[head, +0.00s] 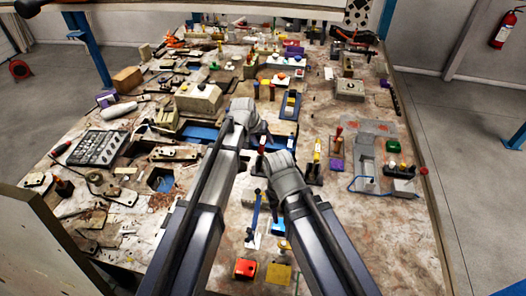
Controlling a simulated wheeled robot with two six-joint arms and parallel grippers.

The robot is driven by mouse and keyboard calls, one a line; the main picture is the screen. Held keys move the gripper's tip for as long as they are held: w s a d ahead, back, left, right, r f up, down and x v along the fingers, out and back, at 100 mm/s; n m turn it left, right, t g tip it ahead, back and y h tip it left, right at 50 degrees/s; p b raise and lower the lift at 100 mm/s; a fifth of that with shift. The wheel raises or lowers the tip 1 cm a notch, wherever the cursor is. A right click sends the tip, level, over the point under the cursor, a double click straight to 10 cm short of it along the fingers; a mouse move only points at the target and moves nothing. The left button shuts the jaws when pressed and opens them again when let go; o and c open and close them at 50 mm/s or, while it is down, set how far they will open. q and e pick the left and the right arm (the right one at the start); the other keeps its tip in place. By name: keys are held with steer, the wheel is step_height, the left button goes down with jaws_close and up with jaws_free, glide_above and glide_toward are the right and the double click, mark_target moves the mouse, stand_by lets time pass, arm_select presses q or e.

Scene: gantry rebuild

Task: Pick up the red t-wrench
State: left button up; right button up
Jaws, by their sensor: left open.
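A small upright tool with a red top (338,132) stands right of centre on the workbench; it may be the red t-wrench, but it is too small to be sure of its shape. My left gripper (262,133) is at the end of the left arm, near the middle of the bench, left of that tool and apart from it. It is open, with its fingers mostly hidden by the wrist. I see nothing held.
The workbench (390,245) is crowded with tools, blocks and fixtures. Yellow-handled tools (317,150) and a purple block (336,166) stand close to the red-topped tool. A grey fixture (367,160) lies to its right. The bench's front right is fairly clear.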

mark_target(263, 157)
arm_select(q)
steer(key=b+x, duration=0.4)
steer(key=shift+f, duration=0.45)
steer(key=shift+r, duration=0.1)
steer(key=shift+c, duration=0.3)
jaws_close()
stand_by(0.6)
